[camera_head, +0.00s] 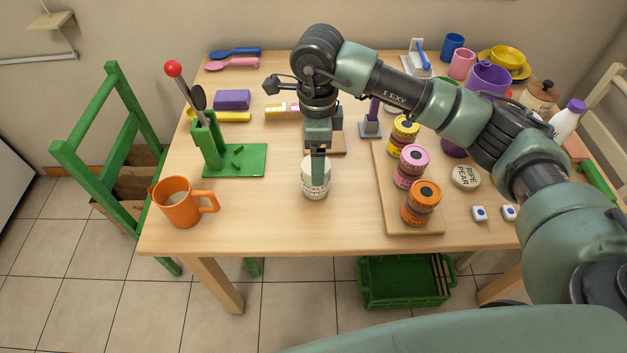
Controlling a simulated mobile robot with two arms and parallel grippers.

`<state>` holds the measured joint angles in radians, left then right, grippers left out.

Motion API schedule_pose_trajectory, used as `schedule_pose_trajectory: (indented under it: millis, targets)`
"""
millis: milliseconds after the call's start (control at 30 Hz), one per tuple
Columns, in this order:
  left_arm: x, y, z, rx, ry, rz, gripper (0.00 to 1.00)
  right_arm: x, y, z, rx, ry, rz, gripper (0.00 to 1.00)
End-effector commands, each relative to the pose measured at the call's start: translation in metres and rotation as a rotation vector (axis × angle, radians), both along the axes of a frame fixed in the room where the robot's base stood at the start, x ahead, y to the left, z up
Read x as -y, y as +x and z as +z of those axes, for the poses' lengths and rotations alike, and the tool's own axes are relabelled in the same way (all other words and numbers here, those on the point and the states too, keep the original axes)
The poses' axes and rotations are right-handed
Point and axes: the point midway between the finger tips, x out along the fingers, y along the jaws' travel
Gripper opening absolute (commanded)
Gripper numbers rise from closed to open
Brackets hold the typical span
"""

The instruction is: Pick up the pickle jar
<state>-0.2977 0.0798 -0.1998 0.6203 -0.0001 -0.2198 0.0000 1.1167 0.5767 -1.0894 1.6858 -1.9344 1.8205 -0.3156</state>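The pickle jar (316,190) is a small cream jar with dark lettering, partly readable as "PICKLE". It is upright near the front middle of the wooden table. My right gripper (318,168) comes down from above, with its arm reaching in from the right. A finger overlaps the jar's top in the picture. The gripper hides part of the jar's top, and I cannot tell whether the fingers are closed on it. My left gripper is not in view.
An orange mug (177,202) and a green stand (234,160) with a red-knobbed lever are to the left. A wooden board (414,226) with several small jars is to the right.

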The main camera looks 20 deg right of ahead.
Motion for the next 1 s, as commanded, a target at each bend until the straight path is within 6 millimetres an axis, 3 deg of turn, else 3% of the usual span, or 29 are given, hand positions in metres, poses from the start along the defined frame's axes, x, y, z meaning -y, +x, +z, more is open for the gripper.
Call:
schedule_pose_trajectory:
  millis: [500,833,1000]
  targets:
    - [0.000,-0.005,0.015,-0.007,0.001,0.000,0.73,-0.003,0.000,-0.065,-0.005,0.002,-0.001,0.85]
    - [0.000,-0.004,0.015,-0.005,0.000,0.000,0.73,-0.003,0.001,-0.074,-0.001,0.003,0.001,0.85]
    - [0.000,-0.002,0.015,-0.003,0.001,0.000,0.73,-0.003,0.001,-0.073,-0.001,0.003,0.000,0.37]
